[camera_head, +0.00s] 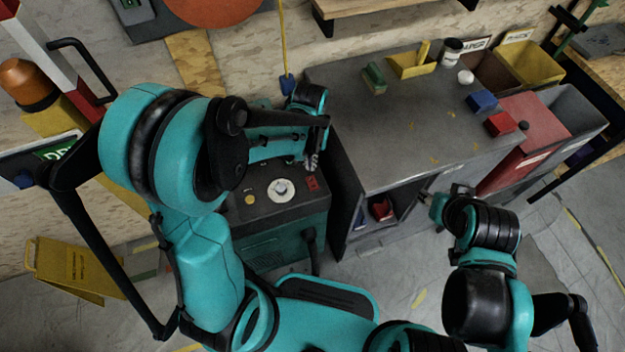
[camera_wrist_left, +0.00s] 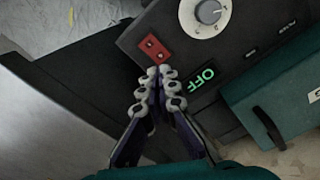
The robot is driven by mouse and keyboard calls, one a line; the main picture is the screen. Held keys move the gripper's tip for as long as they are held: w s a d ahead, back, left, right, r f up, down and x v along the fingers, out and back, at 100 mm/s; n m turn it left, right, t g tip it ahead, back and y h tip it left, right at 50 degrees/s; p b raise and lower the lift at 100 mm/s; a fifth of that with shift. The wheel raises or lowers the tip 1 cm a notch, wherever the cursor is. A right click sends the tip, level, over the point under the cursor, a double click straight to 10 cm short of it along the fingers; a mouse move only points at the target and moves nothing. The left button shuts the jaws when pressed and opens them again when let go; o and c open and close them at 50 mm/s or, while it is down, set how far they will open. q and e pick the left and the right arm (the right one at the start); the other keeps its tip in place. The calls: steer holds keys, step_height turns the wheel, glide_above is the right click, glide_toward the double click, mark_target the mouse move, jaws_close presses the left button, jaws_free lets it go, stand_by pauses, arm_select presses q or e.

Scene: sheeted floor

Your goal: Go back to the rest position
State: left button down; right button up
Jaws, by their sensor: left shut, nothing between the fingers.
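My left gripper (camera_head: 312,162) is over the right part of a dark machine (camera_head: 285,215) with a green front. It is shut and empty; in the left wrist view its fingertips (camera_wrist_left: 159,72) are together just beside a red two-hole switch or socket (camera_wrist_left: 153,48). I cannot tell if they touch it. The red part also shows in the head view (camera_head: 312,183). A round dial (camera_wrist_left: 207,12) and a lit green OFF sign (camera_wrist_left: 196,80) are on the same panel. My right gripper (camera_head: 433,202) is low in front of the grey workbench; its fingers are too unclear to read.
The grey workbench (camera_head: 400,130) stands right of the machine, with a red block (camera_head: 500,123), a blue block (camera_head: 482,100) and a green block (camera_head: 374,78) on it. Bins (camera_head: 535,62) line its back right. A yellow floor sign (camera_head: 70,268) is at left.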

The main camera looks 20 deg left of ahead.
stand_by(0.3)
arm_select(q)
steer(key=s+a+r+t, duration=0.2)
steer(key=s+r+t, duration=0.1)
steer(key=s+r, duration=0.2)
steer(key=s+a+r+t, duration=0.2)
steer(key=s+r+t, duration=0.2)
steer(key=r, duration=0.4)
steer(key=shift+s+a+r+m, duration=0.3)
steer(key=shift+s+a+m, duration=0.1)
steer(key=shift+s, duration=0.25)
